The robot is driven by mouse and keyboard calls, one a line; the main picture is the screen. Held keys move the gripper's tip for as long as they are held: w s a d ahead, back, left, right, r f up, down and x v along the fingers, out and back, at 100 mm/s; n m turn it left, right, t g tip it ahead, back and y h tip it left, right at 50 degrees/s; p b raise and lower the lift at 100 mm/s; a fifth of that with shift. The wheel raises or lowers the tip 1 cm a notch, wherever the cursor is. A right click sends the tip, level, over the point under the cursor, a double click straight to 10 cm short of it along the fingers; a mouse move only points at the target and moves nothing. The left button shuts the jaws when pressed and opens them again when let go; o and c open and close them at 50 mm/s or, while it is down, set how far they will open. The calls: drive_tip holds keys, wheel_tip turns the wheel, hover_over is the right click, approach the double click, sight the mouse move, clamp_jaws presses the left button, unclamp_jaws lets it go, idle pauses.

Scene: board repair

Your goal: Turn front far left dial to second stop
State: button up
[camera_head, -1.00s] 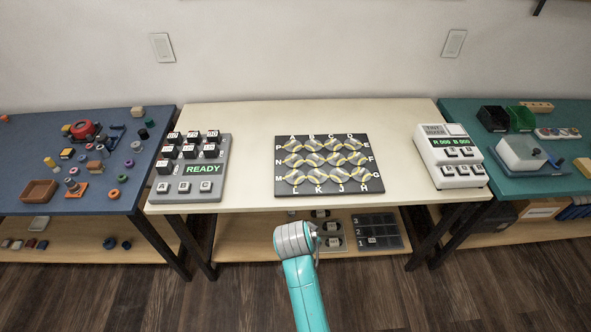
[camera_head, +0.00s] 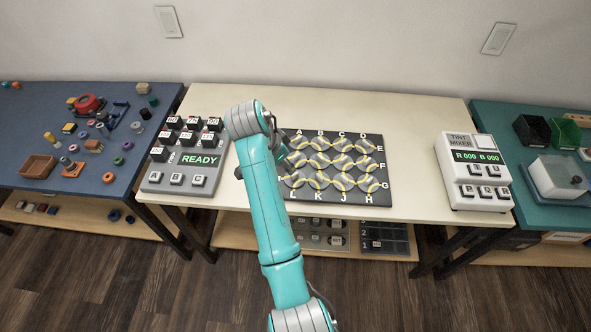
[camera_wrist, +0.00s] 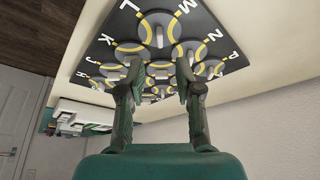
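The black dial board (camera_head: 387,193) lies on the cream table, with rows of round dials crossed by yellow lines and white letters around its edge. The front far left dial (camera_head: 295,180) is at the corner by L; it also shows in the wrist view (camera_wrist: 157,30), near letters L and M, with an upright grey handle. My gripper (camera_head: 284,153) is over the board's left edge, partly hidden by my arm. In the wrist view its fingers (camera_wrist: 154,80) are apart and empty, with dials showing beyond the gap. Contact with a dial cannot be told.
A grey keypad box reading READY (camera_head: 201,160) stands left of my arm. A white TINT MIXER box (camera_head: 474,172) stands at the right. The table between board and mixer is clear. A blue table (camera_head: 50,115) and a teal table (camera_head: 490,112) flank it.

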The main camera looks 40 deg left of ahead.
sight(295, 174)
drive_tip(key=x, duration=0.7)
drive_tip(key=shift+w+f, duration=0.25)
drive_tip(key=shift+f, duration=0.1)
clamp_jaws()
